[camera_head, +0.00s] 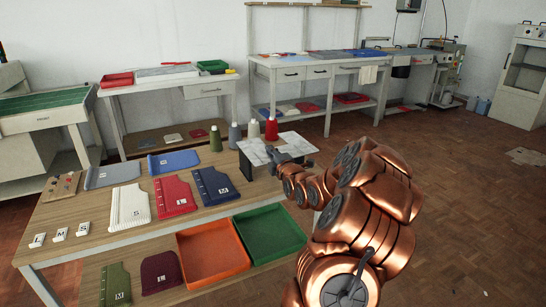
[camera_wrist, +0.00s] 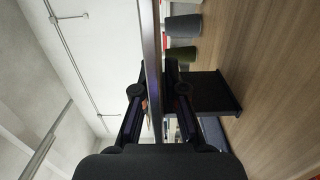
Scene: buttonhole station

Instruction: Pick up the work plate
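The work plate (camera_head: 296,141) is a flat pale grey, marbled plate lying level on a dark stand (camera_head: 245,165) at the right end of the wooden table. In the wrist view the plate (camera_wrist: 152,50) shows edge-on as a thin strip. My gripper (camera_head: 276,155) is at the plate's near right edge. In the wrist view my gripper (camera_wrist: 158,92) has its two dark fingers apart, one on each side of the plate's edge, with gaps visible between fingers and plate. My gripper hides part of the plate in the head view.
Thread cones, green (camera_head: 215,139), grey and red (camera_head: 271,129), stand just behind the plate. Several knitted pieces, including a navy one (camera_head: 214,187), lie to the left. An orange tray (camera_head: 212,252) and a green tray (camera_head: 268,234) sit below. Open floor lies right.

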